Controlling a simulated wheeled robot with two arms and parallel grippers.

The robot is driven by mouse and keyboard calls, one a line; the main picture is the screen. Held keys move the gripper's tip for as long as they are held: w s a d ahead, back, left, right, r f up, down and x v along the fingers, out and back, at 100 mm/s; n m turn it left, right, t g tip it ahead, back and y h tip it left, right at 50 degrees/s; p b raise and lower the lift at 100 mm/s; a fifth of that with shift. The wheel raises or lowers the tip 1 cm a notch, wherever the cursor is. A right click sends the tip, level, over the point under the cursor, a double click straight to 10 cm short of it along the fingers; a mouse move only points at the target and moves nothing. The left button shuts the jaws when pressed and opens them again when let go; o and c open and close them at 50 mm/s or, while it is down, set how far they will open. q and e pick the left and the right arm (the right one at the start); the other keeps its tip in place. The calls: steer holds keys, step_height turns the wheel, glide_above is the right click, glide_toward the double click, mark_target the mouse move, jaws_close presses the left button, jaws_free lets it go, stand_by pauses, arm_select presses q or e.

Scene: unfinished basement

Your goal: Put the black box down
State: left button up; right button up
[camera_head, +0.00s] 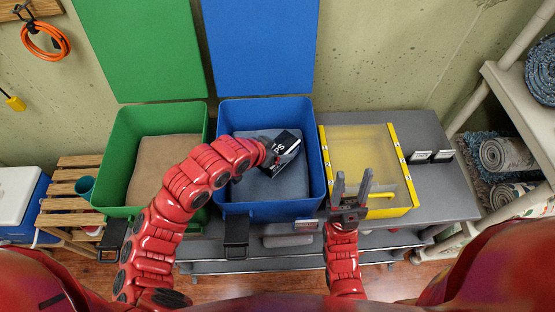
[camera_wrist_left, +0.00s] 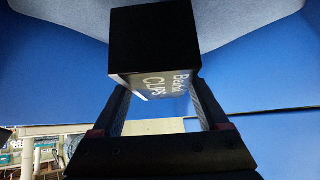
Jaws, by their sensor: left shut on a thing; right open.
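The black box (camera_head: 292,146) with white lettering is held at my left gripper (camera_head: 278,152), over the inside of the blue bin (camera_head: 314,193). In the left wrist view the black box (camera_wrist_left: 153,45) sits between the two fingers of my left gripper (camera_wrist_left: 160,100), which is shut on it. The bin's grey-blue bottom shows around it; I cannot tell whether the box touches it. My right gripper (camera_head: 351,188) is open and empty, in front of the yellow-edged clear-lidded bin (camera_head: 360,150).
A green bin (camera_head: 118,150) with a brown bottom stands left of the blue bin. Raised green (camera_head: 140,45) and blue (camera_head: 262,45) panels stand behind them. A shelf with rolled rugs (camera_head: 505,154) is further right.

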arm_select(q)
step_height(320, 180, down, 3)
steer(key=shift+f+b, duration=0.2)
steer(key=shift+b, duration=0.7)
steer(key=shift+r, duration=0.15)
